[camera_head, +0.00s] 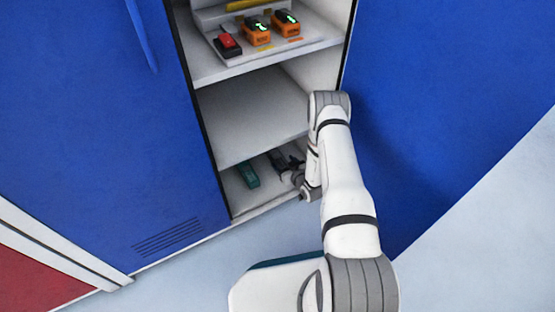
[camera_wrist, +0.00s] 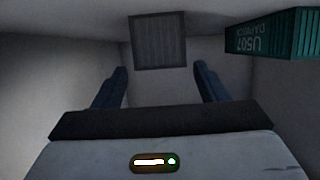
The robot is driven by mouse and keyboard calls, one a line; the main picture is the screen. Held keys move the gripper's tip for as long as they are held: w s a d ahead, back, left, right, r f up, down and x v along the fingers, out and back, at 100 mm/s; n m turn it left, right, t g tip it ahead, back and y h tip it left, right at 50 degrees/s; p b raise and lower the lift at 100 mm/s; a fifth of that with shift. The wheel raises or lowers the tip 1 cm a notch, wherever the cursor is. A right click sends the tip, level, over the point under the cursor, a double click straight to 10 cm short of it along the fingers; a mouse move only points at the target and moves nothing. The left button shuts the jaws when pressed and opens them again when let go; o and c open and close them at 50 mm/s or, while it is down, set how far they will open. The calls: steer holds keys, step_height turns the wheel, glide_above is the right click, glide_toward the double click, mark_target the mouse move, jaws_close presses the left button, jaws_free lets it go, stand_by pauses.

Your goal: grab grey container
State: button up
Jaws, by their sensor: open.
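The grey container (camera_wrist: 160,42) is a dark grey ribbed box on the cabinet's bottom shelf. In the wrist view it stands ahead of my gripper (camera_wrist: 160,70), centred between the two dark fingers but beyond their tips. My gripper is open and nothing is between its fingers. In the head view my gripper (camera_head: 290,163) reaches into the bottom compartment, and the grey container (camera_head: 276,158) shows small and dark by the fingers, partly hidden.
A teal container (camera_wrist: 272,36) with white lettering lies to the right in the wrist view; the head view shows it left of my gripper (camera_head: 248,174). The middle shelf (camera_head: 250,115) above is empty. Orange chargers (camera_head: 257,32) sit on the top shelf. Blue doors (camera_head: 450,90) flank the opening.

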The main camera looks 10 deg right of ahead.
mark_target(278, 158)
steer(key=b+x, duration=0.2)
steer(key=x, duration=0.2)
steer(key=shift+a, duration=0.1)
steer(key=shift+w, duration=0.25)
steer(key=shift+r, duration=0.1)
steer(key=shift+c, duration=0.5)
steer(key=c, duration=1.1)
